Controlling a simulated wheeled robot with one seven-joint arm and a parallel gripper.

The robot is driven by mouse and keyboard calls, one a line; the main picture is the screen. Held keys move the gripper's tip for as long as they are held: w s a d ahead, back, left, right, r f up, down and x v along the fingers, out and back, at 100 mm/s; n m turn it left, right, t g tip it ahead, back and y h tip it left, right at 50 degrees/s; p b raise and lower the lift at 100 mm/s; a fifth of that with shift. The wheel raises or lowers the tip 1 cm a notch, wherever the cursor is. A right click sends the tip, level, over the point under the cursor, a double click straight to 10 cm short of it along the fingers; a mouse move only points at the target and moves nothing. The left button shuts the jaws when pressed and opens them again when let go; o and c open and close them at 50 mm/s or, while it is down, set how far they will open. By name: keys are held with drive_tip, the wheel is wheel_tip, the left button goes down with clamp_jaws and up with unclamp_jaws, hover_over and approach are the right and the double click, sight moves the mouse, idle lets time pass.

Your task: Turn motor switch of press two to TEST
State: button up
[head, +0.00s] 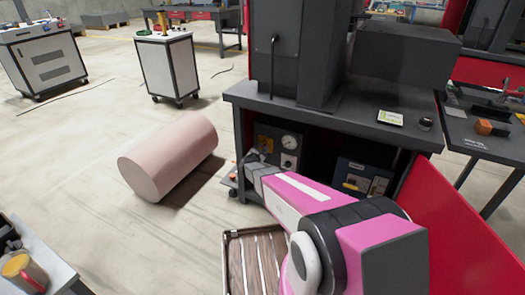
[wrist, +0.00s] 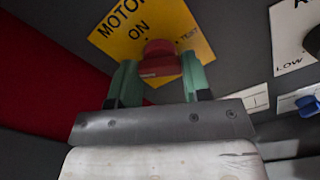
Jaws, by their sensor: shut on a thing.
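The motor switch is a red knob (wrist: 160,52) on a yellow plate (wrist: 120,32) marked MOTOR, with ON above the knob and TEST to its upper right. It shows in the wrist view. My gripper (wrist: 159,75) has one green finger on each side of the knob and is shut on it. I cannot tell which mark the knob points at. In the head view my pink arm reaches under the dark press table to a control panel (head: 290,140) with a round gauge. The knob is not clear there.
In the wrist view a white plate marked LOW (wrist: 288,45) with a dark knob and a blue knob (wrist: 308,104) are at right. In the head view a second panel (head: 357,183) is right of the arm. A pink cylinder (head: 168,158) lies on open floor at left.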

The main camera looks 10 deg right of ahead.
drive_tip(key=m, duration=2.4)
idle(0.4)
drive_tip(key=o, duration=0.9)
drive_tip(key=shift+o, duration=0.2)
drive_tip(key=shift+s, duration=0.1)
drive_tip(key=v, duration=1)
drive_tip(key=shift+s+a, duration=0.2)
drive_tip(key=shift+s, duration=0.05)
